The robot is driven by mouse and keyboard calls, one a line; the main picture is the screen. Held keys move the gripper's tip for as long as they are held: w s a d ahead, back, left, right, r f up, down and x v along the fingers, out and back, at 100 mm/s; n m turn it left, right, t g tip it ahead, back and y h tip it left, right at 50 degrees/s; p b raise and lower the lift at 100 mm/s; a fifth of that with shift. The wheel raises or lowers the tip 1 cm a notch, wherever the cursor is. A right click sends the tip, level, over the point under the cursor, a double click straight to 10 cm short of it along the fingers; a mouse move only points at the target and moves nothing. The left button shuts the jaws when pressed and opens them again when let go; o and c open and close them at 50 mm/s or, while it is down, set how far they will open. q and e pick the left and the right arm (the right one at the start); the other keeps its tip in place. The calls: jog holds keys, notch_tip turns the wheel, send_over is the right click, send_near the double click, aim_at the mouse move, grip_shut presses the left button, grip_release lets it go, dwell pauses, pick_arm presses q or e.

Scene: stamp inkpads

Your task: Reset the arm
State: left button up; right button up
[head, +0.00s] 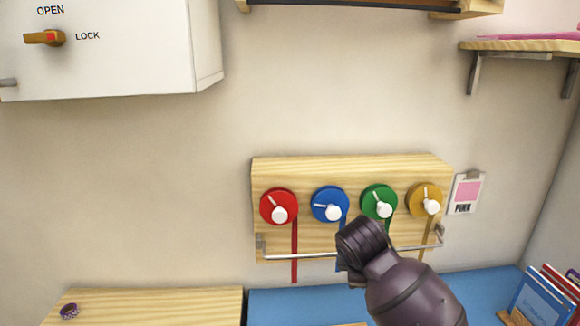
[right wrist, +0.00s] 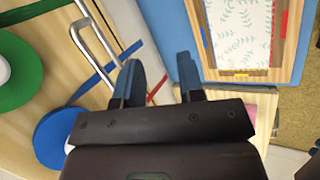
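My right arm (head: 405,285) comes up from the bottom right in the head view, in front of the ribbon rack. Its gripper is mostly hidden there. In the right wrist view, my right gripper (right wrist: 160,82) has its two blue-grey fingers apart, with nothing seen held between them. Past the fingers lie the rack's metal bar (right wrist: 95,42) and a framed leaf-pattern sheet (right wrist: 240,35). My left arm and gripper are out of view.
The wall rack (head: 350,167) holds a red spool (head: 271,203), blue spool (head: 325,198), green spool (head: 377,194) and yellow spool (head: 421,190). A white cabinet (head: 120,65) hangs upper left. A wooden surface (head: 160,305) and blue mat (head: 290,303) lie below. Books (head: 545,298) stand at right.

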jog(key=s+d+f+m+g+y, duration=0.1)
jog(key=s+d+f+m, duration=0.1)
jog(key=s+f+m, duration=0.35)
jog(key=s+d+f+m+y, duration=0.1)
jog(key=s+d+f+m, duration=0.1)
jog(key=s+f, duration=0.65)
jog(key=s+d+m, duration=0.3)
jog(key=s+m, duration=0.1)
jog(key=s, duration=0.6)
jog(key=s+d+m, duration=0.3)
jog(key=s+m, duration=0.1)
jog(key=s, duration=0.6)
jog(key=w+f+t+b, duration=0.1)
jog(key=w+f+t, duration=0.2)
jog(key=f, duration=0.3)
jog(key=w+f+n+t+y+b, duration=0.1)
jog(key=w+f+t, duration=0.3)
jog(key=w+f, duration=0.1)
jog(key=shift+a+f, duration=0.2)
jog(key=shift+f, duration=0.35)
jog(key=shift+n, duration=0.25)
